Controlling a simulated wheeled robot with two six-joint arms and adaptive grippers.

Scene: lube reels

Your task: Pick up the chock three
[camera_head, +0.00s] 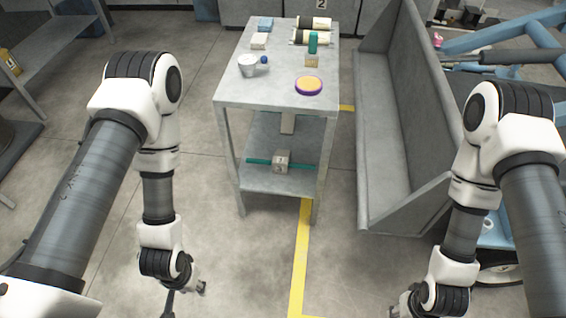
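No chock can be told for certain by its number. On the lower shelf of the grey metal table, a small pale block (282,157) with unreadable dark marks sits at a teal bar (258,161). A beige block (287,123) is farther back on that shelf, partly hidden by the tabletop. A tan block (312,62) stands on the tabletop. My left gripper (187,297) hangs low at the bottom, left of the table, with its fingers apart and nothing seen between them. My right gripper (405,308) is at the bottom edge, mostly cut off, away from the table.
The tabletop (275,98) holds a yellow-and-purple disc (308,86), a white cup (247,66), a blue ball (264,59), a green cylinder (313,42) and dark-and-pale rolls (314,24). A grey trough (405,130) stands close on the right. Floor is clear before the table.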

